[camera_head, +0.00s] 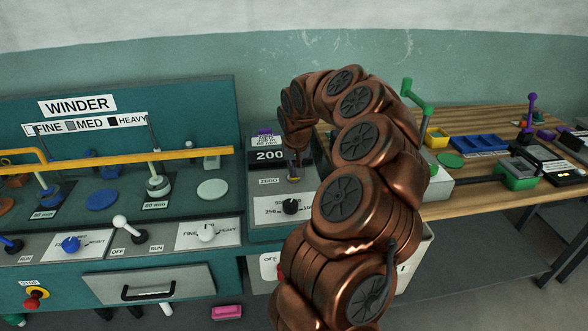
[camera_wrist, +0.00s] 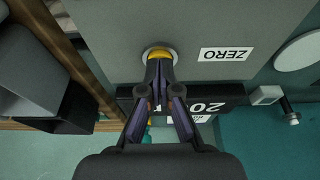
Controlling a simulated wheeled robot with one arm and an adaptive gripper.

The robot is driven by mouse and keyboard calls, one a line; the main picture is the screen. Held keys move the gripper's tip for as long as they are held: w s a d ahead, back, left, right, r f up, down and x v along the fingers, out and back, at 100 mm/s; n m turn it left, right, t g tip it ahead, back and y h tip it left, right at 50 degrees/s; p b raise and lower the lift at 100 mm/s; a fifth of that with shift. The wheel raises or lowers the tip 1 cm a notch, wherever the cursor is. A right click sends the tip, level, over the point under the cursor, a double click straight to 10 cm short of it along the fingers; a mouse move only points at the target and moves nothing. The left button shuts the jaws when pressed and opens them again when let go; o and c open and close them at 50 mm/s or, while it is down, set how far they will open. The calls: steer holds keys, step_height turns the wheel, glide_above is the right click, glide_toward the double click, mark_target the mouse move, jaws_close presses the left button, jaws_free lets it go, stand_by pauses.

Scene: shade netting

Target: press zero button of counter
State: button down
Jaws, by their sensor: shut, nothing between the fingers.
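The yellow zero button (camera_wrist: 158,53) sits in a pale round ring beside that label. My gripper (camera_wrist: 160,72) is shut and empty, its fingertips right at the button and covering part of it. I cannot tell whether they touch it or push it in. In the head view my gripper (camera_head: 294,172) points down at the counter's face.
A speed knob (camera_head: 290,206) is just below the button. The winder (camera_head: 120,190) with yellow bar, spools and levers stands left. A wooden table (camera_head: 475,195) with green, blue and yellow parts is right. A grey block (camera_wrist: 35,75) lies left in the wrist view.

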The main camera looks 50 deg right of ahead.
steer(key=shift+f+b, duration=0.9)
steer(key=shift+b, duration=0.05)
steer(key=shift+s+a+f, duration=0.1)
steer(key=shift+a, duration=0.05)
steer(key=shift+f, duration=0.2)
steer(key=shift+a, duration=0.1)
steer(key=r, duration=0.4)
steer(key=shift+d+r+p, duration=0.2)
steer(key=shift+r+p, duration=0.1)
steer(key=shift+r, duration=0.1)
steer(key=v, duration=1)
steer(key=shift+r+b, duration=0.3)
steer(key=shift+b, duration=0.15)
